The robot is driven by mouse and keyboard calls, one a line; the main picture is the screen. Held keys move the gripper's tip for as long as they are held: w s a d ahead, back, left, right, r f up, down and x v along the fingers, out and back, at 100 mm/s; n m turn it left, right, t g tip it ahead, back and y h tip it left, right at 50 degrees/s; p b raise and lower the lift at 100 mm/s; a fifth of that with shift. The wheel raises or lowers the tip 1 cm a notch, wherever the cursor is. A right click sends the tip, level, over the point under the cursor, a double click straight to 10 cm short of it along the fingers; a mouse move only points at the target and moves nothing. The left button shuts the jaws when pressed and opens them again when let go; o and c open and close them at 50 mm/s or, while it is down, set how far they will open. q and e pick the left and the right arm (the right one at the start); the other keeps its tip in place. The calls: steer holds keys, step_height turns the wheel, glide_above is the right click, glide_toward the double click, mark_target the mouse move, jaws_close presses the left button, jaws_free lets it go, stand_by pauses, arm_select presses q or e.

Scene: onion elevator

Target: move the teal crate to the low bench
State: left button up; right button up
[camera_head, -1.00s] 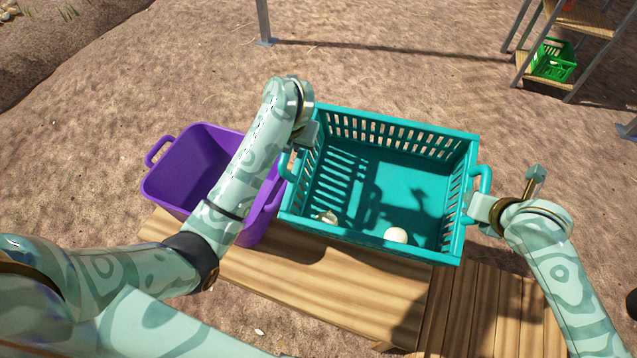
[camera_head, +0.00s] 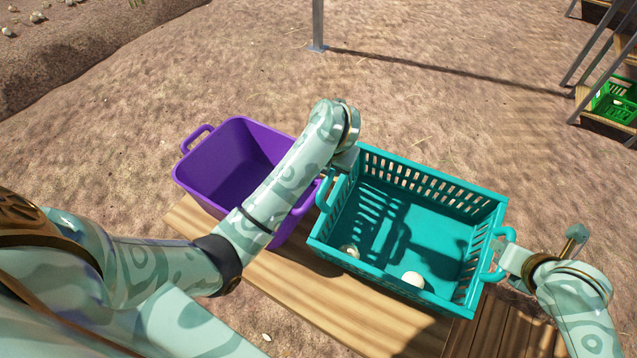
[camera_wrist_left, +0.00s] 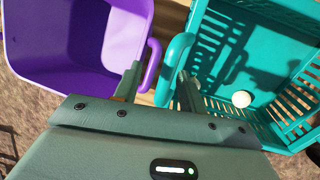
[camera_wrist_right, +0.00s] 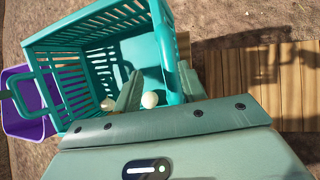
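The teal crate (camera_head: 415,225), with slotted walls and a loop handle at each end, stands level over the wooden bench. White onions (camera_head: 412,280) lie inside it. My left gripper (camera_wrist_left: 160,88) is at the crate's left handle (camera_wrist_left: 174,68). Its fingers are apart, with that handle between them and the purple tub's handle (camera_wrist_left: 150,66) close beside it. My right gripper (camera_wrist_right: 160,92) is at the crate's right handle (camera_wrist_right: 165,50), fingers apart on either side of it. In the head view the fingertips are mostly hidden by the wrists. I cannot tell which surface is the low bench.
A purple tub (camera_head: 225,160) stands close against the crate's left side. The light plank bench (camera_head: 300,300) runs below both. A darker slatted wooden surface (camera_head: 500,330) adjoins at the lower right. A shelf with a green crate (camera_head: 615,103) stands far right.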

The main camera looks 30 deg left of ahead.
steer(key=shift+s+r, duration=0.1)
steer(key=shift+s, duration=0.05)
arm_select(q)
steer(key=v, duration=0.7)
steer(key=shift+r, duration=0.2)
arm_select(e)
steer(key=v, duration=1.1)
steer(key=shift+s+r, duration=0.2)
steer(key=shift+r, duration=0.05)
arm_select(q)
steer(key=shift+s+d, duration=0.1)
